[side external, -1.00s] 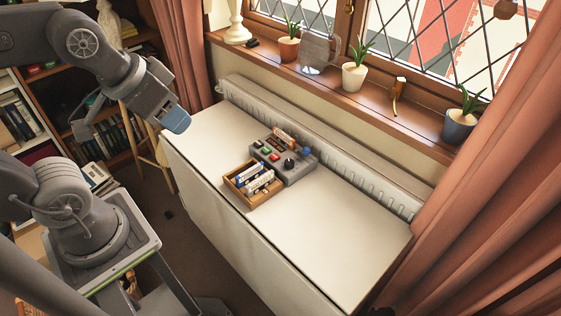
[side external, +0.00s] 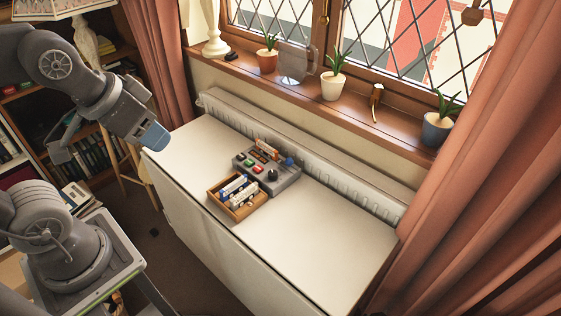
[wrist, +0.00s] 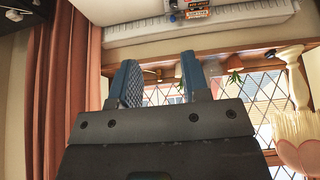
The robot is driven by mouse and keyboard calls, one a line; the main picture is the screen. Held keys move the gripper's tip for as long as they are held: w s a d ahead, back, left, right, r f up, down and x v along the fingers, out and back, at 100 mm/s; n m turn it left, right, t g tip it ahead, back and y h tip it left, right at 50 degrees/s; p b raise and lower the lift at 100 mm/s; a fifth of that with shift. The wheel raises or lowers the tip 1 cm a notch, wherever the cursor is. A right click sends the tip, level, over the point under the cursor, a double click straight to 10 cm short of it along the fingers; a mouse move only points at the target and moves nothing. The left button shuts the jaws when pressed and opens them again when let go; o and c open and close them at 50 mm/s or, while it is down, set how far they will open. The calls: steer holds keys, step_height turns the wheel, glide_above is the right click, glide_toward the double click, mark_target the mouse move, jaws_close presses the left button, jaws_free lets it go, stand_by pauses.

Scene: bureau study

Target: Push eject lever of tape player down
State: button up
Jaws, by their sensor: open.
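The grey tape player (side external: 277,181) lies on the white table (side external: 310,235) near the radiator. It has green and red buttons, a dark knob, an orange-and-white cassette (side external: 267,150) and a blue-tipped part (side external: 289,161) at its right back corner. I cannot tell for sure which part is the eject lever. My gripper (side external: 108,147) is open and empty in the air beyond the table's left end, well apart from the player. In the wrist view its blue fingers (wrist: 160,78) are spread, and part of the player shows upside down at the top edge.
A wooden box (side external: 247,212) of cassettes stands close in front of the player. The radiator (side external: 330,176) runs behind the table, below a windowsill with several potted plants (side external: 334,84). The table's right half and left end are clear.

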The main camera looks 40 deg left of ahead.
steer(key=shift+w+r, duration=0.2)
steer(key=shift+w, duration=0.1)
steer(key=c, duration=0.3)
steer(key=shift+m+g, duration=0.4)
steer(key=shift+m, duration=0.4)
steer(key=w, duration=0.1)
steer(key=w+r, duration=0.1)
steer(key=w, duration=0.3)
steer(key=shift+a+r, duration=0.1)
steer(key=shift+r, duration=0.3)
steer(key=c, duration=0.5)
steer(key=w+m+g, duration=0.1)
steer(key=w, duration=0.6)
steer(key=shift+r+m, duration=0.25)
steer(key=shift+m, duration=0.15)
steer(key=w+f+m+g, duration=0.1)
steer(key=w+f+m, duration=0.3)
steer(key=w, duration=0.8)
steer(key=w+f+m+g, duration=0.1)
steer(key=w+f, duration=0.3)
steer(key=f, duration=0.3)
steer(key=w+f+m+g, duration=0.1)
steer(key=w+f+m, duration=0.1)
steer(key=w+f, duration=0.3)
steer(key=w+a+f+m+g+y, duration=0.1)
steer(key=w+f, duration=0.3)
steer(key=f, duration=0.7)
steer(key=shift+w+m, duration=0.4)
steer(key=shift+f, duration=0.2)
